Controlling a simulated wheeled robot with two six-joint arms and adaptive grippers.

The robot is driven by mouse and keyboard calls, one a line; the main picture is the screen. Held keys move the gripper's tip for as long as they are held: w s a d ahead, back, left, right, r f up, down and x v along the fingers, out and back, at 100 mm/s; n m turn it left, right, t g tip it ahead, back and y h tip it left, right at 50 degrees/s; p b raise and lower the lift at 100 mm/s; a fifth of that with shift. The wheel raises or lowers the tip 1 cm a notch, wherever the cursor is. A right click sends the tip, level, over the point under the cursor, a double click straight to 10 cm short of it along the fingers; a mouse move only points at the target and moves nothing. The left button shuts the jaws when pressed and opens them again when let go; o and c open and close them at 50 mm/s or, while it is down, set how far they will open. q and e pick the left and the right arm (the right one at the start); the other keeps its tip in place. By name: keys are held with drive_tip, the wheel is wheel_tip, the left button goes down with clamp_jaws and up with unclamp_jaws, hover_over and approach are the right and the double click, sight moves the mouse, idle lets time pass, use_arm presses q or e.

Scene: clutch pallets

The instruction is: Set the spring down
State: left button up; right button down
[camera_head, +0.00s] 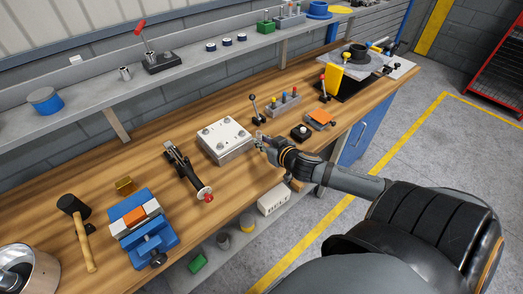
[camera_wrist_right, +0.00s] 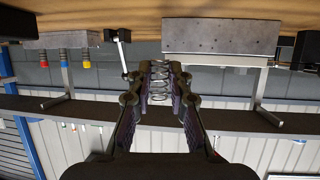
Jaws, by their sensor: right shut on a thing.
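The spring (camera_wrist_right: 158,85) is a metal coil, held between the two fingers of my right gripper in the right wrist view. My right gripper (camera_head: 264,141) is shut on it; in the head view it is just right of a silver metal block (camera_head: 226,140), over the workbench (camera_head: 250,183). The spring is too small to make out clearly in the head view. The silver block also shows in the right wrist view (camera_wrist_right: 220,36). I cannot tell whether the spring touches any surface. My left gripper is in neither view.
A black-knobbed lever (camera_head: 254,108) and a holder with coloured pegs (camera_head: 284,103) stand behind the gripper. A black button box (camera_head: 299,132) is to its right. A clamp (camera_head: 186,172), a blue vise (camera_head: 145,235) and a mallet (camera_head: 80,230) lie to the left.

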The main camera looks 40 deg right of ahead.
sight(262, 153)
drive_tip(key=shift+w+d+f, duration=0.15)
drive_tip(key=shift+w+f, duration=0.15)
drive_tip(key=shift+f, duration=0.2)
drive_tip(key=f, duration=0.1)
drive_tip(key=f+b, duration=0.2)
drive_tip(key=f, duration=0.1)
drive_tip(key=shift+w+d, duration=0.25)
drive_tip(key=shift+w, duration=0.15)
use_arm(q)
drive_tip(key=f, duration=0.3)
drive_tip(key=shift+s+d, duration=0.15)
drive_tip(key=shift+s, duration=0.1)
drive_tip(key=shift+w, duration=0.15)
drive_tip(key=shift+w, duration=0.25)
use_arm(e)
drive_tip(key=c, duration=1.3)
unclamp_jaws()
drive_tip(key=shift+f, duration=0.1)
drive_tip(key=shift+o, duration=0.2)
